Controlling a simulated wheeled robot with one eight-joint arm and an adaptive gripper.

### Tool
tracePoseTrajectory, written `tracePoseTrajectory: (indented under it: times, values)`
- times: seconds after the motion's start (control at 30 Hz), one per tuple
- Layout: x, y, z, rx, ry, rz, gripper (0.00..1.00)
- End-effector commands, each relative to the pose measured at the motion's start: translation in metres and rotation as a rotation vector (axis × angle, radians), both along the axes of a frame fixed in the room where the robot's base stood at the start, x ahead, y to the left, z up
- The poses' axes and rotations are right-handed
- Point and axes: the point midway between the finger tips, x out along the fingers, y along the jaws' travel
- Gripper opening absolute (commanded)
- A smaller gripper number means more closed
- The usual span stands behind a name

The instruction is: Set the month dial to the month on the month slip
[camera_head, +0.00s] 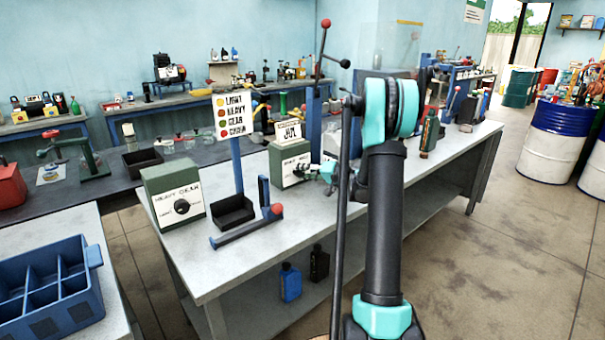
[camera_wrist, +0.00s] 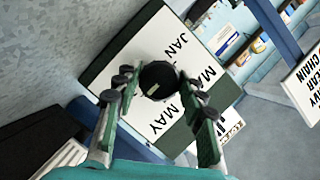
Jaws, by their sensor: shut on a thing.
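The month dial is a black knob (camera_wrist: 158,80) on the white face (camera_wrist: 130,60) of a green box (camera_head: 288,165). The wrist view shows JAN, MAR and MAY around the knob, seen turned, and a pale mark on the knob. I cannot tell for sure which month the mark meets. The month slip (camera_head: 289,131), reading JUL, stands on top of the box in the head view. My gripper (camera_wrist: 158,90) has its fingers either side of the knob and is shut on it; in the head view it (camera_head: 326,171) is at the box's right side, partly behind my arm.
A second green box (camera_head: 174,193) with a HEAVY GEAR dial stands left on the bench (camera_head: 255,262). A blue crate (camera_head: 50,290) sits front left.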

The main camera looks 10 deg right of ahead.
Motion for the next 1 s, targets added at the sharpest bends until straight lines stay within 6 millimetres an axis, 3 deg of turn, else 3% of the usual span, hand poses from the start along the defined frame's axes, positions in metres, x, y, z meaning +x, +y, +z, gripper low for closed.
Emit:
tracePoseTrajectory:
  times: [0.37, 0.4, 0.53, 0.87, 1.0]
  values:
    - [0.0, -0.001, 0.0, 0.003, 0.002, -0.002, 0.11]
    - [0.0, -0.001, 0.0, 0.003, 0.002, -0.002, 0.45]
    - [0.0, -0.001, 0.0, 0.003, 0.002, -0.002, 0.61]
    - [-0.001, -0.002, 0.0, 0.003, 0.002, -0.002, 0.61]
    - [-0.01, -0.013, 0.003, 0.003, 0.002, -0.005, 0.61]
